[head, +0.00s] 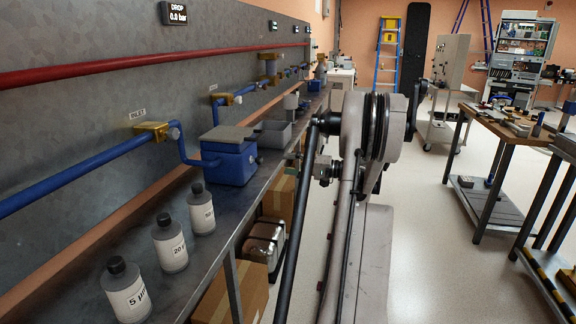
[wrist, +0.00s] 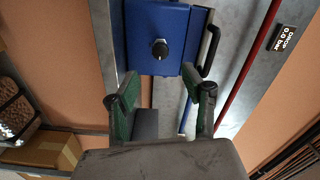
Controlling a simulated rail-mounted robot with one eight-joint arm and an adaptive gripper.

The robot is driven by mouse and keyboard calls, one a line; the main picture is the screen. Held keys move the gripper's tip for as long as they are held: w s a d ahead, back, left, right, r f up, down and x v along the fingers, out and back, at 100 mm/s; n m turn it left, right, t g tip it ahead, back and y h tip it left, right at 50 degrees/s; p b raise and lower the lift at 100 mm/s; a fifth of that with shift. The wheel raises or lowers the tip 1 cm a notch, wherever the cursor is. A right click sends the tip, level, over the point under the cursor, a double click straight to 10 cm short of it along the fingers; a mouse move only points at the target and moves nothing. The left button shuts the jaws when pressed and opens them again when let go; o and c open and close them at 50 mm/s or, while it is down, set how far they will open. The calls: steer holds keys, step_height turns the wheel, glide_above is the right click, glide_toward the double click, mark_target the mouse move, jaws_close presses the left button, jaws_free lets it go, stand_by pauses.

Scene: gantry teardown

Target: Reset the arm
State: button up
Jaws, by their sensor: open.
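My gripper (wrist: 162,92) is open in the wrist view, its two green-padded fingers spread apart with nothing visible between their tips. A blue housing (wrist: 157,22) with a round black knob lies just beyond the fingertips; I cannot tell the exact gap. In the head view the blue housing (head: 232,165) stands on the bench with a grey plate on top. My arm (head: 345,200) reaches up through the middle of the head view beside the bench. My gripper is not clear there, being small and partly hidden by the arm.
Three labelled bottles (head: 170,243) stand on the near bench (head: 215,255). A grey open bin (head: 274,134) sits behind the housing. Blue pipes (head: 75,172) and a red pipe (head: 150,63) run along the wall panel. Boxes lie under the bench.

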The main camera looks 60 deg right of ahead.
stand_by(0.3)
